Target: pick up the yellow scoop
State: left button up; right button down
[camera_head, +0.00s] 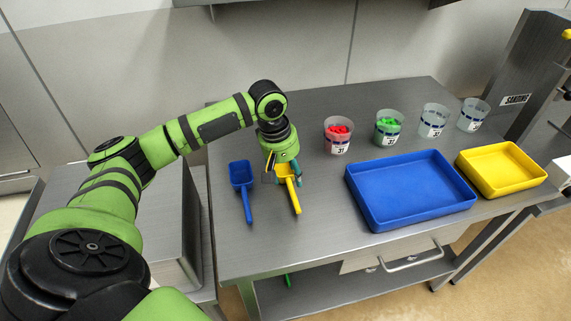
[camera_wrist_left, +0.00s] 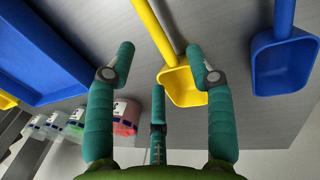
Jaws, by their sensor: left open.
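The yellow scoop (camera_head: 294,196) lies on the metal table with its handle toward the table's front edge. In the left wrist view its bowl (camera_wrist_left: 182,88) shows between and just beyond the fingertips, and its handle runs up out of the picture. My left gripper (camera_head: 284,174) is over the bowl end of the scoop and partly hides it. In the left wrist view the gripper (camera_wrist_left: 160,68) has its teal fingers spread apart, with nothing held between them. I cannot tell whether a finger touches the scoop. My right gripper is not in view.
A blue scoop (camera_head: 242,178) lies just left of the yellow one. A blue tray (camera_head: 376,212) and a yellow tray (camera_head: 464,164) are to the right. Several numbered cups, including one with red pieces (camera_head: 338,140), stand behind the trays. The table front near the scoops is clear.

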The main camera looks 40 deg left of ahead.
aim_at(293, 189)
pick_arm(q)
jog(key=f, duration=0.1)
jog(key=d+f, duration=0.1)
jog(key=p, duration=0.1)
jog(key=shift+s+d+f, duration=0.25)
jog(key=shift+f, duration=0.15)
jog(key=shift+w+f, duration=0.15)
jog(key=shift+f, duration=0.35)
jog(key=shift+w+f, duration=0.15)
jog(key=shift+f, duration=0.35)
jog(key=shift+w+f, duration=0.1)
jog(key=shift+f, duration=0.1)
jog(key=shift+r, duration=0.1)
grip_shut()
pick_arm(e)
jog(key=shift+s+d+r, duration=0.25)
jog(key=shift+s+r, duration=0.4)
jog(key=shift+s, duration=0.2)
